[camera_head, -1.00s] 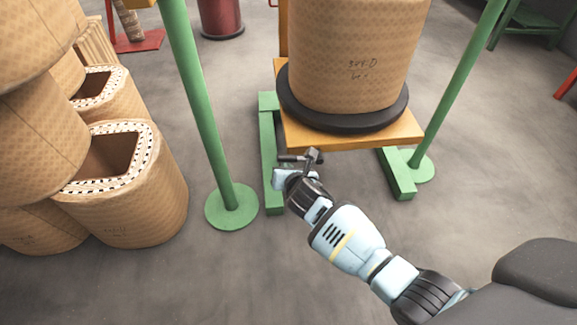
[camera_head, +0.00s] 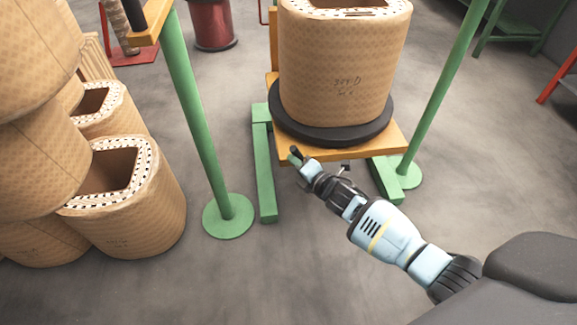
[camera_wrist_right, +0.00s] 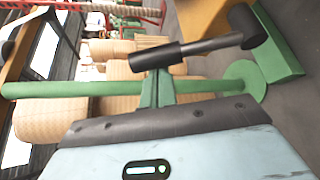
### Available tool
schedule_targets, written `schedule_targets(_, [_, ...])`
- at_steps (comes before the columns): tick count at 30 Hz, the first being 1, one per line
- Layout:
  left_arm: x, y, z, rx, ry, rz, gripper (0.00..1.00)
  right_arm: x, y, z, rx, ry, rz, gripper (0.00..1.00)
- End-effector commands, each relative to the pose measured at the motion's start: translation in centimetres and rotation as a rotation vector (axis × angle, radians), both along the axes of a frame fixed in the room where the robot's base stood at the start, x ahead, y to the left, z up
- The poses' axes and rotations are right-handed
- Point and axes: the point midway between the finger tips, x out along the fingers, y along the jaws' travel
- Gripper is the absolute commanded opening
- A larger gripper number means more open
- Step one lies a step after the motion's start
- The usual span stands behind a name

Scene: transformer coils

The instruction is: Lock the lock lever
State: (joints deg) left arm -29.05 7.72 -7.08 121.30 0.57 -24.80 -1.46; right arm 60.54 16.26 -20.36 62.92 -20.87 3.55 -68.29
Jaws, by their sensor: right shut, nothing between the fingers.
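The lock lever (camera_wrist_right: 212,44) shows in the right wrist view as a metal rod with a black grip at its left end and a black piece at its right end. My right gripper (camera_wrist_right: 155,90) is shut and empty, its tips close to the black grip; whether they touch, I cannot tell. In the head view my right gripper (camera_head: 298,160) is at the front edge of the orange platform (camera_head: 385,148). The lever is small and largely hidden by the gripper there. My left gripper is out of view.
A large tan coil (camera_head: 340,75) stands on a black round base (camera_head: 335,133) on the platform. Green posts (camera_head: 195,120) flank it. Several tan coils (camera_head: 145,215) are stacked at the left. The grey floor in front is clear.

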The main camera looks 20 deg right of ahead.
Motion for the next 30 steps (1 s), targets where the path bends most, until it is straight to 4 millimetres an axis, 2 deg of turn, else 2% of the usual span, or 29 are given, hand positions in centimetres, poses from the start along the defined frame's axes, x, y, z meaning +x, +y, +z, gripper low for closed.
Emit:
schedule_targets(13, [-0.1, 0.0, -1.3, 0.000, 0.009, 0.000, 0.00, -0.6, -2.3, 0.8, 0.231, -0.064, -0.004, 0.00])
schedule_targets(30, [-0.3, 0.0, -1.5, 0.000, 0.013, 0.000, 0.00, -0.7, -2.6, 1.0, 0.268, -0.075, -0.004, 0.00])
